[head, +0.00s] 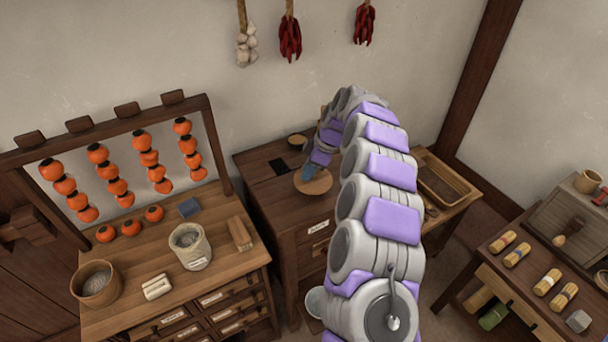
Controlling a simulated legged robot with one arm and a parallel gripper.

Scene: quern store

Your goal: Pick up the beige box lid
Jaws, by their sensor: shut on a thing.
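The beige box lid (318,186) looks like a round, flat disc over the front part of the dark wooden cabinet (262,189) in the middle. My arm reaches over the cabinet from the lower right and bends down at its far end. My gripper (307,177) is small in the view and is shut on the lid at its upper side. The fingertips are too small to make out clearly. I cannot tell whether the lid touches the cabinet top.
A dark square (279,166) and a small bowl (297,141) are on the cabinet behind the lid. A wooden tray (445,181) is right of my arm. The left table holds a pale crock (190,248) and a round container (96,284). My arm hides part of the cabinet.

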